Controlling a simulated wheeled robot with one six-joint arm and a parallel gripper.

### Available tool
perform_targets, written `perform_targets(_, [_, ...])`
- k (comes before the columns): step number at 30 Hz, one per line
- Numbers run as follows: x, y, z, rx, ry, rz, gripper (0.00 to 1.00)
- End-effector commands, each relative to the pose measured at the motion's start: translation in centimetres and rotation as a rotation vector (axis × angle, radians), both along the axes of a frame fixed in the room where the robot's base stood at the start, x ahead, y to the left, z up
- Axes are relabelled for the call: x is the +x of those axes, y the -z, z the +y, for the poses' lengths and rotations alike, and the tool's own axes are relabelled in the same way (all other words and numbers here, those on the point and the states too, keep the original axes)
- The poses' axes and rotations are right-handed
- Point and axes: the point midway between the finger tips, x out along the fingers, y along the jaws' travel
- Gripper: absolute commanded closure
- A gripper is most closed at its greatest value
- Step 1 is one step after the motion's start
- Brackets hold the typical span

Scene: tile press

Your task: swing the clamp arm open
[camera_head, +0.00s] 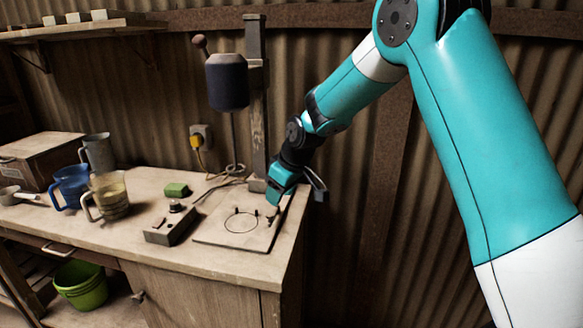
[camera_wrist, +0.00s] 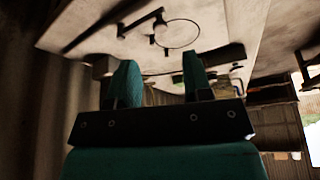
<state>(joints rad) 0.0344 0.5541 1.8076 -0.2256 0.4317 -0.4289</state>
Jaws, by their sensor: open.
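A flat pale board (camera_head: 212,238) lies at the right end of the bench, with a thin dark ring (camera_head: 242,222) and small dark posts on it. A small dark lever-like part (camera_head: 272,214) at the board's right side seems to be the clamp arm. In the wrist view a dark bar with knobs (camera_wrist: 141,23) stands beside the ring (camera_wrist: 178,34). My gripper (camera_head: 276,200) is over the board's right edge, close to that part. Its teal fingers (camera_wrist: 160,76) are apart with nothing between them. Whether a finger touches the clamp arm cannot be told.
A dark column (camera_head: 257,120) with a blue cylinder (camera_head: 227,82) rises behind the board. Blue (camera_head: 71,187) and clear (camera_head: 109,197) jugs stand further left. The bench's right edge is close to my gripper.

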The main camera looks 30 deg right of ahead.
Motion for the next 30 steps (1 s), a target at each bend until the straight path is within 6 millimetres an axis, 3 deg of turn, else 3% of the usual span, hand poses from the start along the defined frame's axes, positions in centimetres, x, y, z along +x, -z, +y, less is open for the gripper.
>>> perform_targets(6, [-1.8, -5.2, -1.1, 0.0, 0.001, -0.005, 0.54])
perform_targets(12, [-2.9, -8.2, -1.7, -0.001, 0.001, -0.003, 0.54])
perform_targets(18, [-3.3, -9.3, -1.9, -0.001, 0.0, 0.0, 0.54])
perform_targets(30, [-3.3, -9.3, -1.9, -0.001, 0.0, 0.0, 0.54])
